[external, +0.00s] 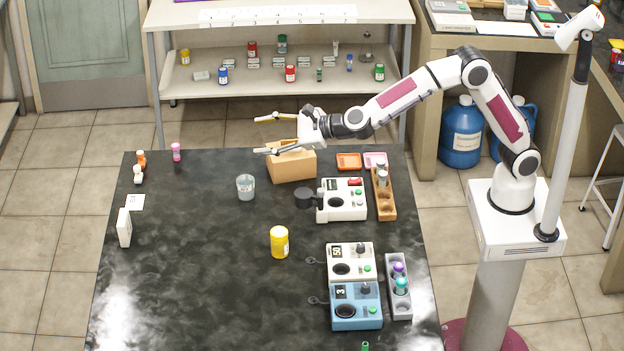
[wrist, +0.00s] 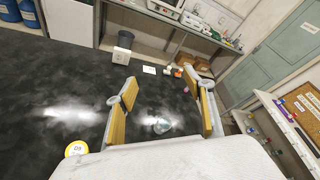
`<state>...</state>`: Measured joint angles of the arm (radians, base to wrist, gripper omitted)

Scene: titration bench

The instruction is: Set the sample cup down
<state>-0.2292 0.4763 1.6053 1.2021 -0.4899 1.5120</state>
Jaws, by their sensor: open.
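A clear cup (external: 245,187) stands upright on the dark bench top, left of a tan box. It also shows between my fingers in the wrist view (wrist: 162,127), apart from both of them. My gripper (external: 257,135) is open and empty, above the bench near its back edge and over the tan box. In the wrist view my two yellow-padded fingers (wrist: 167,95) are spread wide. I cannot tell for sure that the clear cup is the sample cup.
The tan box (external: 291,164) stands below my wrist. A white device (external: 342,203) with a dark round part, a wooden rack (external: 385,200) and a yellow jar (external: 279,242) are nearby. Small bottles (external: 140,160) stand at the back left. The bench's left front is clear.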

